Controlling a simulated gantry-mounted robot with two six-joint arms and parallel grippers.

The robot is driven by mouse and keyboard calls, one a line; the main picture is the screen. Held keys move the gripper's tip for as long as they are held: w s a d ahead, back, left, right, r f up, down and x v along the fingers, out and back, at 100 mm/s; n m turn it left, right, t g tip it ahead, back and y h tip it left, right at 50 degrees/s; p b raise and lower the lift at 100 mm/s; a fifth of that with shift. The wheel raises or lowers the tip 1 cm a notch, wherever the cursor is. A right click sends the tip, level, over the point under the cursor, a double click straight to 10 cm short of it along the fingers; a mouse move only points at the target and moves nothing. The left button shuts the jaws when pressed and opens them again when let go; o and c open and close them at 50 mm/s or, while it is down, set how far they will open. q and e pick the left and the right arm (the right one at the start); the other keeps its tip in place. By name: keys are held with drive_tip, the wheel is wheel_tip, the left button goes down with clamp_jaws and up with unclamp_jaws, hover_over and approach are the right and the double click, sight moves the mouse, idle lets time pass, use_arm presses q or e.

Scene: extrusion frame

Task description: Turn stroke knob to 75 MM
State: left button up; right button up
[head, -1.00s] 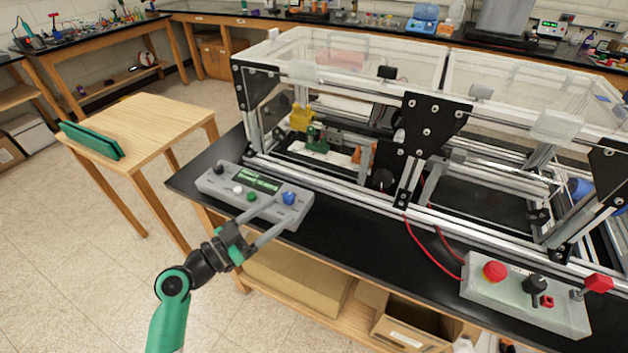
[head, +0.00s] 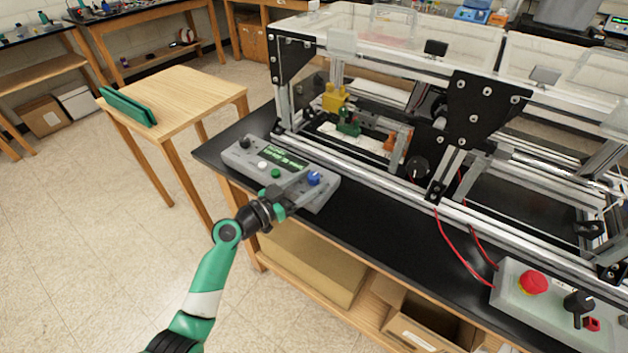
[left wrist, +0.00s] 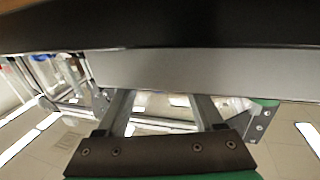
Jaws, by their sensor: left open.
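A grey control box (head: 236,158) lies on the black bench top. It has a green display (head: 286,158), a black knob (head: 245,143) at its left end and a blue knob (head: 314,179) at its right end. A white button (head: 262,165) and a green button (head: 275,173) sit along its front. I cannot read the display or the knob labels. My left gripper (head: 306,182) is open at the box's front right, its fingers reaching towards the blue knob. In the left wrist view its parted fingers (left wrist: 163,100) point at a grey surface; no knob shows there. My right gripper is out of view.
The extrusion frame (head: 390,195) stands behind the box. A second panel (head: 510,292) with a red button (head: 533,282) is at the lower right. A wooden table (head: 190,90) holds a green object at the left. Bare black bench lies right of the box.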

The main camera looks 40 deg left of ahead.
use_arm(q)
drive_tip(key=shift+w+d, duration=0.1)
drive_tip(key=shift+w, duration=0.85)
clamp_jaws()
